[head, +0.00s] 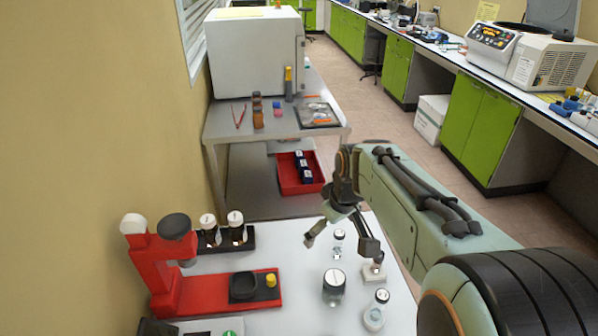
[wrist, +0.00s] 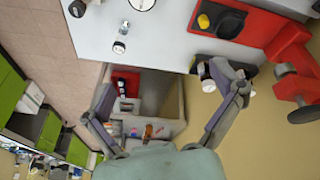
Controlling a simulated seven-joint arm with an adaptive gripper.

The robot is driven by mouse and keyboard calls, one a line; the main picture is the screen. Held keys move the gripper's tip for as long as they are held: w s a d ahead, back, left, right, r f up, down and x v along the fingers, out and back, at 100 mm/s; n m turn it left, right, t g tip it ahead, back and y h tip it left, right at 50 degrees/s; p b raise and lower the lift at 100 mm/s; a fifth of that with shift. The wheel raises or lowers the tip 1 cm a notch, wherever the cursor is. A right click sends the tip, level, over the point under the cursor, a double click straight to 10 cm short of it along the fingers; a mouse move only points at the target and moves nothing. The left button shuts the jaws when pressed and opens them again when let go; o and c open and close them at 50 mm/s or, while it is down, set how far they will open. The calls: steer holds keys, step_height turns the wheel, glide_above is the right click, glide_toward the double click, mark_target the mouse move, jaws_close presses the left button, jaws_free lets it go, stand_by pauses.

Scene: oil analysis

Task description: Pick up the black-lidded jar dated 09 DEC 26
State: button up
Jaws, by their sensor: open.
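Several jars and vials with white round labels on their lids stand on the white bench; the dates are too small to read. A larger clear jar (head: 334,288) with a dark-rimmed lid stands near the bench's middle. Two dark-banded jars, a left one (head: 208,229) and a right one (head: 237,228), stand in a black rack behind the red stand. Small vials stand at the back (head: 338,244), at the right (head: 375,268) and in front (head: 375,315). My gripper (head: 342,246) is open and empty above the bench's back part. The wrist view shows its spread fingers (wrist: 160,80).
A red stand (head: 165,270) with a black dish and yellow knob fills the bench's left. Behind the bench, a grey table (head: 225,125) carries a white box (head: 255,55) and brown bottles. A red bin (head: 287,178) sits below. The wall is close at left.

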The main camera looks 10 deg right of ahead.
steer(key=g, duration=0.2)
glide_above(333, 287)
steer(key=w, duration=0.4)
step_height(333, 287, down, 9)
steer(key=shift+g+h, duration=0.3)
steer(key=shift+g, duration=0.5)
steer(key=f, duration=0.4)
steer(key=s+f, duration=0.1)
steer(key=f, duration=0.4)
steer(key=d+f, duration=0.1)
steer(key=f, duration=0.4)
steer(key=shift+s, duration=0.3)
steer(key=shift+f, duration=0.6)
steer(key=c, duration=1.3)
